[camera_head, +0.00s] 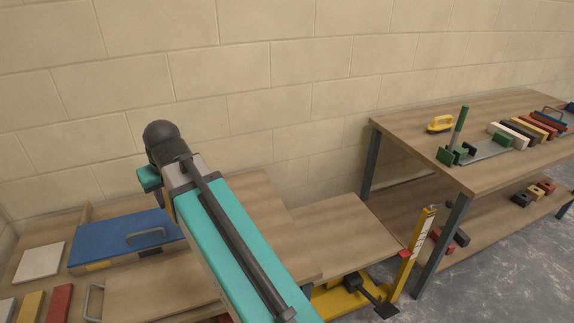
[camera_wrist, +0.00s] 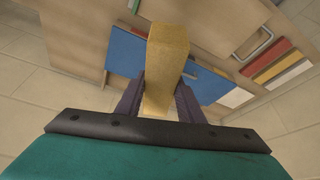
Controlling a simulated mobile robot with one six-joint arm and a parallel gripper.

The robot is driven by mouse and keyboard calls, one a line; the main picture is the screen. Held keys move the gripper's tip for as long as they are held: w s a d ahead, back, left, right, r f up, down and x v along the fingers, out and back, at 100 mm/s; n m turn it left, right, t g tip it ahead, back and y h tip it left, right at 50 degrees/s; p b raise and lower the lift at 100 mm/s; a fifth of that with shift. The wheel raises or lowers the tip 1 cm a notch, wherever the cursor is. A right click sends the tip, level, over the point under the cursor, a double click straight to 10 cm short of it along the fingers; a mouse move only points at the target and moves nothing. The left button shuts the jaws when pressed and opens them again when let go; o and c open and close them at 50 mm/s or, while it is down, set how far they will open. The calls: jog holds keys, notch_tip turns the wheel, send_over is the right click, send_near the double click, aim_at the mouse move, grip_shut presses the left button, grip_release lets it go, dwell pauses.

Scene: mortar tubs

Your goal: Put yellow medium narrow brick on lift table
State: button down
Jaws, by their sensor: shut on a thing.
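The yellow brick (camera_wrist: 168,60) is in my gripper (camera_wrist: 158,98) in the wrist view, held between its two dark fingers, with its long end pointing away from the camera. In the head view my arm hides the fingers and the held brick. The lift table (camera_head: 347,232) stands right of my arm in the head view. It has a bare wooden top and a yellow frame. My arm crosses the picture to its left, and the held brick is apart from its top.
A workbench with a blue panel (camera_head: 118,240) lies left, with a white slab (camera_head: 40,262), a yellow brick (camera_head: 31,306) and a red brick (camera_head: 60,302). A wooden shelf table (camera_head: 420,125) at right holds several coloured bricks and tools. A block wall stands behind.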

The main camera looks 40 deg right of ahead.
jog(key=w+d+f+m+b, duration=0.1)
jog(key=d+f, duration=0.4)
jog(key=d, duration=0.7)
jog(key=d+f, duration=0.5)
jog(key=d, duration=0.7)
jog(key=w+d+f+m+b, duration=0.1)
jog(key=d+f, duration=0.3)
jog(key=d, duration=0.8)
jog(key=s+d+f, duration=0.5)
jog(key=s+d, duration=0.1)
jog(key=d, duration=0.4)
jog(key=s+d+f+m+h+b, duration=0.1)
jog(key=s+d+f, duration=0.5)
jog(key=d, duration=0.5)
jog(key=s+d+f, duration=0.6)
jog(key=s+d, duration=0.1)
jog(key=d, duration=0.4)
jog(key=shift+s+d+f+m+b, duration=0.15)
jog(key=shift+s+f+m+b, duration=0.15)
jog(key=shift+b, duration=0.1)
jog(key=shift+f, duration=0.15)
jog(key=shift+f+b, duration=2.6)
jog(key=shift+f, duration=2.7)
jog(key=shift+f, duration=0.5)
